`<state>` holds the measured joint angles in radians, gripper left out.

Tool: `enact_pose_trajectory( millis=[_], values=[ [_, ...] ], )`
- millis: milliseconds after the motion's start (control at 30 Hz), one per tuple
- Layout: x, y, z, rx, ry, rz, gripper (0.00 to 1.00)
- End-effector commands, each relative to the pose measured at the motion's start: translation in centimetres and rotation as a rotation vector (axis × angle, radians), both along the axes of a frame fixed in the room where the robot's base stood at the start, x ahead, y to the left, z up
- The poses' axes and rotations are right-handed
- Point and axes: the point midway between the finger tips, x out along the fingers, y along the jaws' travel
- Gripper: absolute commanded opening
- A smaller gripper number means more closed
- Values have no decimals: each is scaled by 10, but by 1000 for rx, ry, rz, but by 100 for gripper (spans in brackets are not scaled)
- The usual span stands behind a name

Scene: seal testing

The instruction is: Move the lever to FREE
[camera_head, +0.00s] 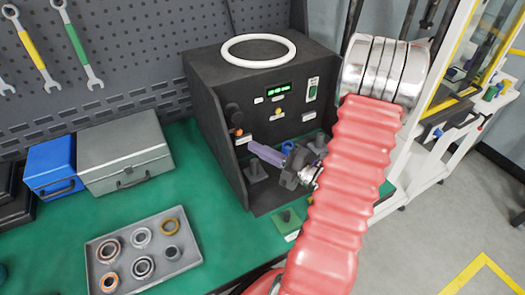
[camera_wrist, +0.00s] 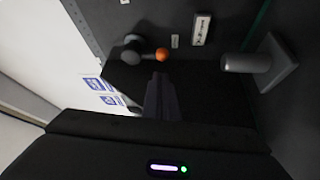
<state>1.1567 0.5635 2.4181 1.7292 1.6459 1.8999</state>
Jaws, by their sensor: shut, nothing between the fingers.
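The lever (camera_head: 234,113) is on the left part of the black test machine's front panel. It has a dark round hub and an orange ball end (camera_head: 237,132) pointing down. In the wrist view the hub (camera_wrist: 132,46) is left of the orange ball (camera_wrist: 162,54). My gripper (camera_head: 252,147) is shut and empty, its purple-grey fingers pointing toward the panel, just below and right of the ball in the head view. In the wrist view the fingertips (camera_wrist: 159,76) appear just below the ball with a small gap. Lettering near the lever is too small to read.
The black machine (camera_head: 211,120) has side walls, a white ring (camera_head: 259,50) on top and a green-lit display (camera_head: 279,89). A grey cylinder on a square plate (camera_wrist: 246,63) stands right of the fingers. A tray of rings (camera_head: 96,255) lies on the green bench.

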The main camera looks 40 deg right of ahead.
Motion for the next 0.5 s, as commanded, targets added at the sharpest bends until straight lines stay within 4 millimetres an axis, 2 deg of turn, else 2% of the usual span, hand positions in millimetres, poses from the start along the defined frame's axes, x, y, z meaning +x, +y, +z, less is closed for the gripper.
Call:
enact_pose_trajectory(
  millis=[500],
  values=[
    [55, 15, 6, -1, 0, 1, 0]
  ],
)
